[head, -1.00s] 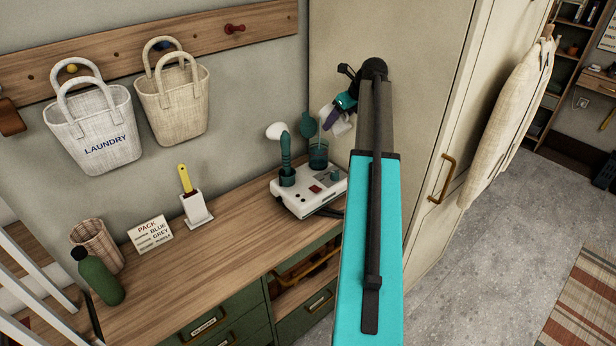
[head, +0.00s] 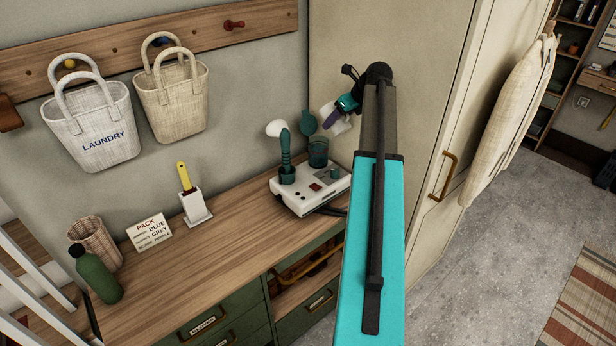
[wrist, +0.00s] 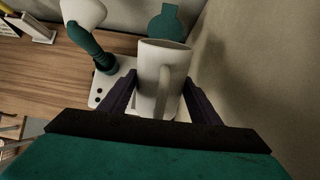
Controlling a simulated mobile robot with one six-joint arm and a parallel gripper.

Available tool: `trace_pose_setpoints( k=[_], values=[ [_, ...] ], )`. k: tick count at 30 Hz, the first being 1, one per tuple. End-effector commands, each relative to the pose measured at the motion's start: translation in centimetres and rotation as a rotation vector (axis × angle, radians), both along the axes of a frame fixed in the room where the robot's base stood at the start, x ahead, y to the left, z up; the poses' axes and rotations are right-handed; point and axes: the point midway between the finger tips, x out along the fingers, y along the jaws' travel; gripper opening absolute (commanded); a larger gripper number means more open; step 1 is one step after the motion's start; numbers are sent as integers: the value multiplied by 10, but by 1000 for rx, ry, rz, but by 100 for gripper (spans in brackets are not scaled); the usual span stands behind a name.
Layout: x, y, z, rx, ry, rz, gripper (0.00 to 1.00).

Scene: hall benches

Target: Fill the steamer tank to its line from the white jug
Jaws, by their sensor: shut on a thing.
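The white jug (wrist: 163,76) is between my gripper's dark fingers (wrist: 162,98) in the wrist view, its handle towards me. In the head view my gripper (head: 337,113) is shut on the jug (head: 341,126), which is tilted a little above and right of the steamer tank. The tank (head: 318,153) is a green see-through cup at the back of the white steamer base (head: 312,190). Its green lid (head: 308,122) stands open behind it. No stream of water shows now. The water level and the line are too small to tell.
The steamer's green handle with white head (head: 286,150) stands upright left of the tank. A tall cabinet (head: 400,40) is close on the right. A yellow-handled brush in a white holder (head: 195,205), a sign (head: 150,233) and a green bottle (head: 98,275) stand further left on the bench (head: 200,265).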

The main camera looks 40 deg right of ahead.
Motion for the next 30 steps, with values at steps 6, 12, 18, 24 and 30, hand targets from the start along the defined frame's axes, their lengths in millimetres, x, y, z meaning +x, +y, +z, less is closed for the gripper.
trace_pose_setpoints(
  k=[6,12,18,24,30],
  values=[
    [-1,0,-6,1,-66,-1,25],
    [-1,-1,-4,1,-66,-1,25],
    [-1,0,-10,2,-90,-1,25],
    [-2,0,-19,6,-179,-2,25],
    [-1,0,-26,7,-269,-2,25]
  ],
)
